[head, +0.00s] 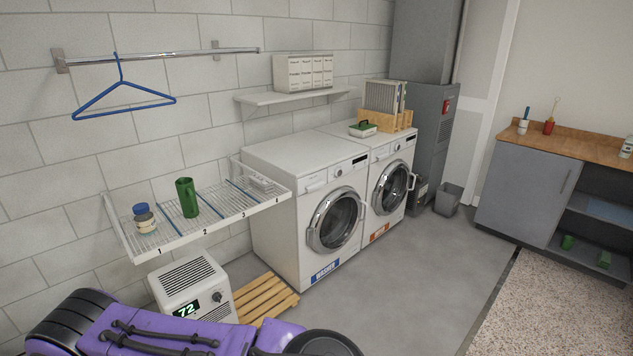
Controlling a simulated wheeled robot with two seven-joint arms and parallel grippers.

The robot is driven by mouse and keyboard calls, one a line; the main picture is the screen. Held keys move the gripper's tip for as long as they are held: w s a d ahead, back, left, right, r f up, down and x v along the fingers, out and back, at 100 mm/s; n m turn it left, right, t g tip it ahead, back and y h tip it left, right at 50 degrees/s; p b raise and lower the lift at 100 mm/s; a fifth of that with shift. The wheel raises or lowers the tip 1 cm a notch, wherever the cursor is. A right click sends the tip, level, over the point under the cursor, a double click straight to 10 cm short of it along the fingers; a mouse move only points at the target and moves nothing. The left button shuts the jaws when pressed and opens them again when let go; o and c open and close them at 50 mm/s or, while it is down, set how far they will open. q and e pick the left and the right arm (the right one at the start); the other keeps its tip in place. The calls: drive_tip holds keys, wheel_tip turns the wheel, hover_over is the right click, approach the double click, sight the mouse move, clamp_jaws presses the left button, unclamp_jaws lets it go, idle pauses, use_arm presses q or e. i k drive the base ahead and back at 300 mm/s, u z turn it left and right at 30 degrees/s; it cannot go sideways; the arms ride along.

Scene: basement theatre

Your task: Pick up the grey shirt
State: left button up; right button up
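I see no grey shirt in the head view. A blue hanger (123,97) hangs empty on the wall rail (165,57) at the upper left. The washer (297,229) and the dryer-like machine (378,184) beside it have round doors that look shut. What is behind the dark glass cannot be made out. Neither of my grippers is in view.
A white dehumidifier (187,274) and wooden pallet (262,297) stand below. A grey cabinet (522,196) stands right. The grey floor (415,270) between is clear.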

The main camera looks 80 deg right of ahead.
sight(260, 183)
drive_tip(key=z, duration=2.25)
drive_tip(key=k, duration=0.35)
drive_tip(key=z, duration=1.1)
drive_tip(key=i, duration=1.45)
drive_tip(key=z, duration=0.3)
drive_tip(key=i, duration=1.15)
drive_tip(key=u, duration=1)
drive_tip(key=i, duration=0.85)
drive_tip(key=u, duration=0.8)
